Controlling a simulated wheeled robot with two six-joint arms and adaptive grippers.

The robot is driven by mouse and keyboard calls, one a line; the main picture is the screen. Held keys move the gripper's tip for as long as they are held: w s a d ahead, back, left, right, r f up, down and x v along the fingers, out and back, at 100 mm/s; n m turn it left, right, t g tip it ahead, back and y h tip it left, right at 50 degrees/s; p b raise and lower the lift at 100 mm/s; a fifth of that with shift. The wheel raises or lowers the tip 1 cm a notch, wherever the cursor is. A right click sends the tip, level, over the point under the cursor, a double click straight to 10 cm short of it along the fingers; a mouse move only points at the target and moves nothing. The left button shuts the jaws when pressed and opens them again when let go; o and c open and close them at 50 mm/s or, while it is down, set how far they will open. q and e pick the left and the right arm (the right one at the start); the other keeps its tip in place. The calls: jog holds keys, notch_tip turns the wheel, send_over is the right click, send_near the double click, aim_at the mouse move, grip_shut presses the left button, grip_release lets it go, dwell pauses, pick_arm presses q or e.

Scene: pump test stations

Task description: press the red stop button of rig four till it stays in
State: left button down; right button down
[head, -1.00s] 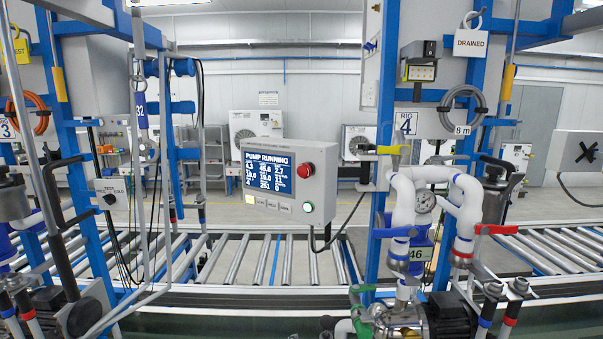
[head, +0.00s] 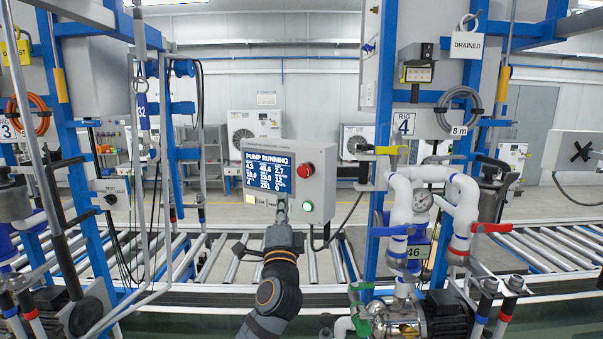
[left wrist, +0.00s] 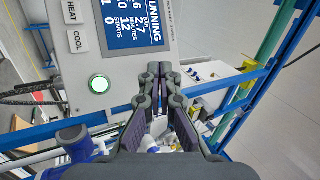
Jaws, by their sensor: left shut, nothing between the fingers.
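The red stop button (head: 305,170) is a round knob at the upper right of a grey control box's face (head: 316,190). The box hangs beside the post with the Rig 4 sign (head: 403,123), and its screen (head: 268,172) reads PUMP RUNNING. My left gripper (head: 281,204) is shut and empty, in front of the box's lower part, below and left of the red button. In the left wrist view the shut fingertips (left wrist: 160,70) show beside the box (left wrist: 80,55) and its screen; the red button is not seen there. My right gripper is not in view.
A lit green-white button (head: 308,206) sits below the red one; it also shows in the left wrist view (left wrist: 99,84). White pipes with blue and red valve handles (head: 491,227) stand at right. A roller conveyor (head: 225,260) runs behind.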

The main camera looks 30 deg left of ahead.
aim_at(303, 171)
pick_arm(q)
jog(key=s+r, duration=0.1)
jog(key=s+r+y, duration=0.1)
jog(key=r, duration=0.1)
jog(key=s+r+y, duration=0.1)
jog(key=shift+s+d+r+n+t, duration=0.2)
jog(key=shift+r+n+t, duration=0.1)
jog(key=shift+r, duration=0.1)
jog(key=shift+w, duration=0.1)
jog(key=w+b, duration=0.1)
jog(key=w, duration=0.7)
jog(key=shift+w, duration=0.35)
jog(key=shift+a+b, duration=0.1)
jog(key=shift+b, duration=0.2)
dwell(0.6)
jog(key=shift+w, duration=0.45)
